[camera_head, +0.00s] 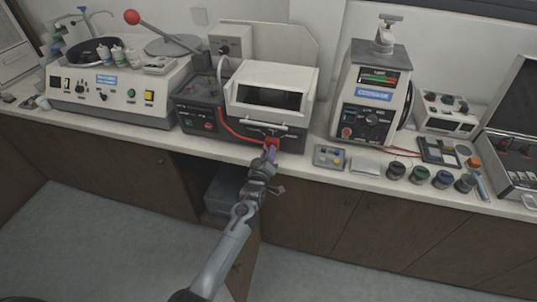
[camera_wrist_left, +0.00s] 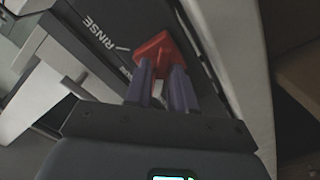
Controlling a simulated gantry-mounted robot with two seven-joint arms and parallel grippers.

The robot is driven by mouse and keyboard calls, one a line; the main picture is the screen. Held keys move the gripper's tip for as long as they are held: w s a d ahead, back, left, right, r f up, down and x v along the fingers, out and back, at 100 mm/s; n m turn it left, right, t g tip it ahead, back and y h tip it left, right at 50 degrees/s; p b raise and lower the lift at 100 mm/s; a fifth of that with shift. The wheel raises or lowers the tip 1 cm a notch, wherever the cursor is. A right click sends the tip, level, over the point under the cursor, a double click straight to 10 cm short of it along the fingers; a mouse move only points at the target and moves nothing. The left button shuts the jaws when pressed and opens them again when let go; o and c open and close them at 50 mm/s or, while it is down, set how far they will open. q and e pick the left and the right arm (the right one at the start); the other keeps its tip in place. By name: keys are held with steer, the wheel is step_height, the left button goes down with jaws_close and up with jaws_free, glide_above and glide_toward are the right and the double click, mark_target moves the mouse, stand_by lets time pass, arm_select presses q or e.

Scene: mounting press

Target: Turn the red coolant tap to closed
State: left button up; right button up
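The red coolant tap (camera_head: 271,142) is on the lower right front of the dark-based machine with the white hood. In the left wrist view the tap (camera_wrist_left: 163,50) shows beyond my fingertips, beside the printed word RINSE and a short white mark. My left gripper (camera_head: 269,152) reaches up to it from below. In the left wrist view its two purple-grey fingers (camera_wrist_left: 163,78) are close together, one on each side of the tap's near part, with red between them. The fingertips partly hide the tap. My right gripper is in neither view.
The machine's white hood (camera_head: 270,92) and its front handle bar (camera_head: 262,126) are just above the tap. A red hose (camera_head: 230,131) runs to its left.

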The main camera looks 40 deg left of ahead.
arm_select(q)
steer(key=o, duration=0.3)
steer(key=p+v, duration=0.1)
steer(key=v, duration=0.9)
steer(key=shift+s+d+p, duration=0.1)
steer(key=shift+s+p, duration=0.3)
